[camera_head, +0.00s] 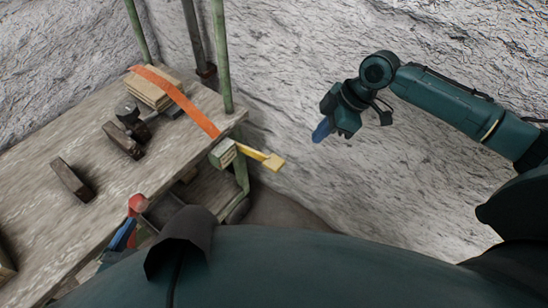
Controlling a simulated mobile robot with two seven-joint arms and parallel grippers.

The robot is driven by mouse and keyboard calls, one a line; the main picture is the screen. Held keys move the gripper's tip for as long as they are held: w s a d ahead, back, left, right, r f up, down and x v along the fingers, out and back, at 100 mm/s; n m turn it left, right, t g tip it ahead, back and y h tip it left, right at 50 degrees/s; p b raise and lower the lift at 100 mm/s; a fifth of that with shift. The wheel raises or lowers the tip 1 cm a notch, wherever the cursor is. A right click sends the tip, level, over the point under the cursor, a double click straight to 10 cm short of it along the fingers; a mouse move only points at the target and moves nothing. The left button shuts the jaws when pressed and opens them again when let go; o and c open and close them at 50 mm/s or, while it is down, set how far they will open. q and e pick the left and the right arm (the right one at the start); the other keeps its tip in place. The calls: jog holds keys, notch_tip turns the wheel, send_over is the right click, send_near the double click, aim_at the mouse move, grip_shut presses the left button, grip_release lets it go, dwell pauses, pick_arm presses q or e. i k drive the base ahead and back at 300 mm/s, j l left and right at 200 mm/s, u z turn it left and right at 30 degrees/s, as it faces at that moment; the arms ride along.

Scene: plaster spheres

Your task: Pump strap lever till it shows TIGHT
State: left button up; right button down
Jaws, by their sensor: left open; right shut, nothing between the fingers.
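An orange strap (180,98) runs over a stack of light boards (150,92) on the wooden table. It leads down to a ratchet box (222,153) at the table's edge, which has a small pale label too small to read. A yellow lever (263,158) sticks out from the box to the right, slanting slightly down. My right gripper (322,132) is shut and empty, apart from the lever, up and to its right. My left gripper (128,228) is low over the table's front edge, partly hidden by my own body; it is open.
The wooden table (100,160) carries several dark blocks and metal pieces (124,140) and a dark flat bar (72,182). Green posts (222,55) rise at the table's back corner. Rough pale walls close off the back and right. The space between lever and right gripper is clear.

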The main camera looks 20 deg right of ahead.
aim_at(273, 163)
jog(key=k, duration=1)
